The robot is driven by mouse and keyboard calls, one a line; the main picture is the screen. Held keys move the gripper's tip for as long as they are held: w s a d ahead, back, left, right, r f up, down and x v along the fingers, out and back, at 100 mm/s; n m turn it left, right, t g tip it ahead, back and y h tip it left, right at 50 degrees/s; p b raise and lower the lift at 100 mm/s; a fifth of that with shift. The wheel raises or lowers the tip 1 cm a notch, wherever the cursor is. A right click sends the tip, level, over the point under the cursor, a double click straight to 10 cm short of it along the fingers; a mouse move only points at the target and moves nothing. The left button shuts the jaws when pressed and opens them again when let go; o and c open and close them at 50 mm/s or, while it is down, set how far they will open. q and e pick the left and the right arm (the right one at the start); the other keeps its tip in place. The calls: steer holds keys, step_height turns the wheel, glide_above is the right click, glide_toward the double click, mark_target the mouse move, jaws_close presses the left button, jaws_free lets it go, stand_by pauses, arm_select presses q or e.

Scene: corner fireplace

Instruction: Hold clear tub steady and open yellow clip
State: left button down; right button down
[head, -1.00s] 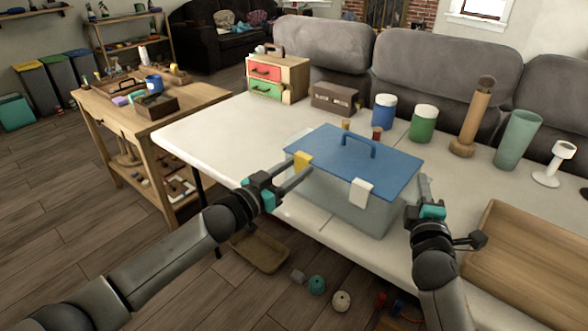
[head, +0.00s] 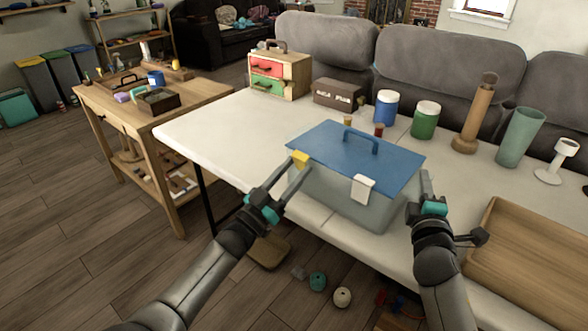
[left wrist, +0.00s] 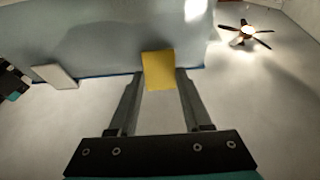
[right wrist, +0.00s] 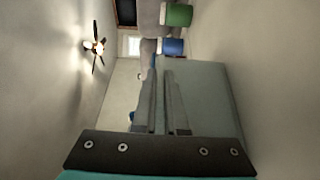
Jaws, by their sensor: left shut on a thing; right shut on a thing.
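The clear tub (head: 335,197) stands near the front edge of the white table under a blue lid (head: 340,146) with a blue handle. The yellow clip (head: 300,160) is at the lid's left front edge, and a white clip (head: 363,187) is further right. My left gripper (head: 292,170) is shut on the yellow clip, which shows between its fingertips in the left wrist view (left wrist: 158,70). I cannot tell how far the clip is tilted. My right gripper (head: 425,176) is shut on the tub's right side; its tub wall fills the right wrist view's middle (right wrist: 207,95).
Behind the tub stand small jars (head: 379,130), a blue canister (head: 386,107) and a green canister (head: 425,119). A wooden tray (head: 530,250) lies right of my right arm. The table's left part (head: 225,135) is clear.

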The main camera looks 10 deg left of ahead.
arm_select(q)
steer(key=shift+a+f+t+h, duration=0.1)
steer(key=shift+f+t+h, duration=0.1)
steer(key=shift+t+h, duration=0.15)
steer(key=shift+s+f+t, duration=0.1)
steer(key=shift+s+t, duration=0.05)
steer(key=shift+t, duration=0.1)
stand_by(0.5)
steer(key=shift+c, duration=1.6)
jaws_free()
steer(key=v, duration=1.2)
steer(key=shift+f, duration=0.1)
arm_select(e)
steer(key=c, duration=0.9)
jaws_free()
steer(key=o, duration=0.6)
